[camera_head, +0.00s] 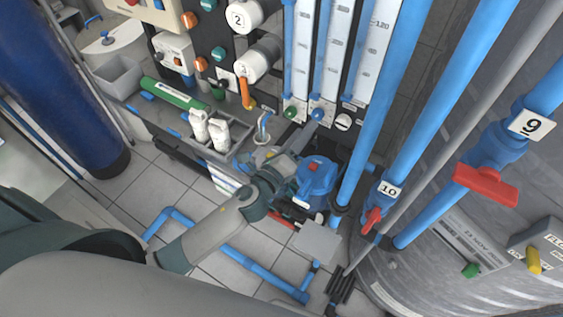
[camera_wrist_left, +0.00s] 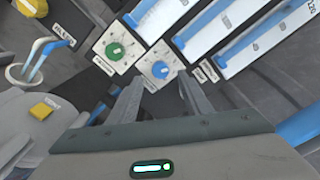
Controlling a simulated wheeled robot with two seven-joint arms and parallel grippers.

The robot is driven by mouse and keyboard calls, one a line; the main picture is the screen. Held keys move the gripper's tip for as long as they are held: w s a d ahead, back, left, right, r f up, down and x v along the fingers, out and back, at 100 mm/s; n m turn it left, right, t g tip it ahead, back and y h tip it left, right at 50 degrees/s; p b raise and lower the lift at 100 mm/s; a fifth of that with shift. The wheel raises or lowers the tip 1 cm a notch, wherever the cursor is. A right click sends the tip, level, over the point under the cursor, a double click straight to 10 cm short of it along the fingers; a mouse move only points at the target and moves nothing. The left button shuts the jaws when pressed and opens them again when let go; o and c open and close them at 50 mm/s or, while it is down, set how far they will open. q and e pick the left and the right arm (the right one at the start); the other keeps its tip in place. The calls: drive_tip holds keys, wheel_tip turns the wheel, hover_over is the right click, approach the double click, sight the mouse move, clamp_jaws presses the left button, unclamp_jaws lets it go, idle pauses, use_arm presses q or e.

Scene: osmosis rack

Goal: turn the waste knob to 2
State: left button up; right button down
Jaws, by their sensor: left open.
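A blue knob (camera_wrist_left: 160,69) and a green knob (camera_wrist_left: 115,51) sit on white dial plates at the foot of the flow meters. In the head view the blue knob (camera_head: 317,115) is right of the green knob (camera_head: 291,112). The plate labels are too small to read, so I cannot tell which is the waste knob. My left gripper (camera_wrist_left: 160,86) is open and empty, its fingertips just short of the blue knob, one to each side of it in the wrist view. In the head view the left gripper (camera_head: 290,146) is below the knobs. My right gripper is not seen.
Blue pipes (camera_head: 375,120) with numbered tags rise on the right. A blue pump (camera_head: 316,180) stands just below my left gripper. An orange-handled valve (camera_head: 245,92) and white bottles (camera_head: 219,132) are to the left. A yellow knob (camera_wrist_left: 41,110) shows in the wrist view.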

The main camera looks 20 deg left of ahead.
use_arm(q)
drive_tip(key=s+a+b, duration=0.2)
drive_tip(key=s+b, duration=0.1)
drive_tip(key=s, duration=0.7)
drive_tip(key=shift+s, duration=0.3)
drive_tip(key=s+a+f+n+g+y+b, duration=0.1)
drive_tip(key=s+a+f+n+g, duration=0.2)
drive_tip(key=f, duration=1.1)
drive_tip(key=s+a+f+n+g+y+b, duration=0.15)
drive_tip(key=f+n, duration=0.25)
drive_tip(key=f, duration=1)
drive_tip(key=s+a+f+n+g, duration=0.3)
drive_tip(key=f+n+g, duration=0.1)
drive_tip(key=f, duration=0.9)
drive_tip(key=s+a+f+n+g+b, duration=0.15)
drive_tip(key=s+f+n+g, duration=0.35)
drive_tip(key=s+f, duration=0.9)
drive_tip(key=s+f+n+g, duration=0.1)
drive_tip(key=s+f+n, duration=0.3)
drive_tip(key=s, duration=0.6)
drive_tip(key=s+f+n+g, duration=0.2)
drive_tip(key=s+f+n, duration=0.2)
drive_tip(key=s+f, duration=0.3)
drive_tip(key=s+y+b, duration=0.1)
drive_tip(key=s, duration=0.2)
drive_tip(key=shift+f+n, duration=0.3)
drive_tip(key=shift+f, duration=0.05)
drive_tip(key=shift+s+a, duration=0.1)
drive_tip(key=shift+s, duration=0.05)
